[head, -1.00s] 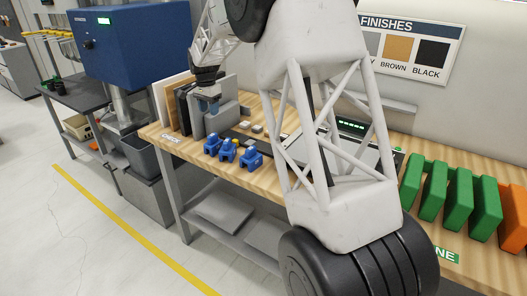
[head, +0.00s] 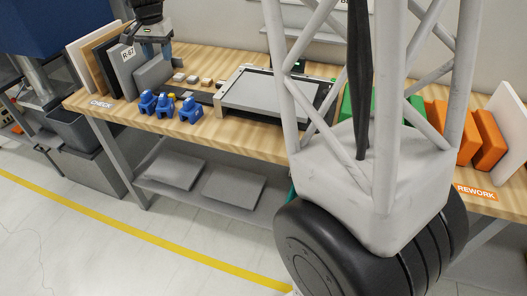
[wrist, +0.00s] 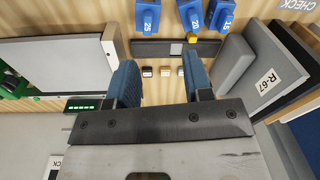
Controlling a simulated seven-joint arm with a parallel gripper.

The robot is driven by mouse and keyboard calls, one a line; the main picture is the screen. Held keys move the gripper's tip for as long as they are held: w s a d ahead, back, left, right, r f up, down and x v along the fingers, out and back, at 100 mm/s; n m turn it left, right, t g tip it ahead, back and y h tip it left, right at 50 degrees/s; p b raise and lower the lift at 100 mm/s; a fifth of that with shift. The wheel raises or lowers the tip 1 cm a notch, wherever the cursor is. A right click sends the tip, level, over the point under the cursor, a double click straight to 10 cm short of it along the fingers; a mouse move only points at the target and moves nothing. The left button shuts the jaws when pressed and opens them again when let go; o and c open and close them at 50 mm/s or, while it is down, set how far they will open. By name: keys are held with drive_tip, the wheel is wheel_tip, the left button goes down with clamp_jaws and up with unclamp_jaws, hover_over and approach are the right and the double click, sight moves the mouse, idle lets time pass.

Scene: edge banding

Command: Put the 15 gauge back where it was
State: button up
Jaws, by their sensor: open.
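Three blue gauges stand in a row at the bench's front edge. In the wrist view they are marked 15 (wrist: 229,20), 20 (wrist: 191,14) and 25 (wrist: 147,15). In the head view the 15 gauge (head: 147,102) is at the left, nearest the CHECK label, with the 20 gauge (head: 165,106) and 25 gauge (head: 189,110) to its right. A small yellow piece (wrist: 192,39) is at the 20 gauge's back. My gripper (head: 156,43) is open and empty, above the bench behind the gauges; its two blue fingers (wrist: 158,75) are apart and touch no gauge.
Leaning panels (head: 124,70), one tagged R-67, stand left of the gauges, close to my gripper. A dark strip (wrist: 165,49) and three small sample blocks (head: 192,79) lie behind the gauges. A flat grey panel (head: 263,92) lies to the right.

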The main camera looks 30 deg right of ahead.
drive_tip(key=s+d+r+n+t, duration=0.15)
drive_tip(key=s+d, duration=0.25)
drive_tip(key=s, duration=0.8)
drive_tip(key=s+d+r+n+g, duration=0.1)
drive_tip(key=s+d+n, duration=0.15)
drive_tip(key=s, duration=0.95)
drive_tip(key=s+d+f+n, duration=0.1)
drive_tip(key=s+d+f, duration=0.1)
drive_tip(key=s, duration=0.8)
drive_tip(key=s+d+f+n+t, duration=0.1)
drive_tip(key=s+f, duration=0.4)
drive_tip(key=s, duration=0.6)
drive_tip(key=shift+s+d, duration=0.15)
drive_tip(key=shift+d, duration=0.6)
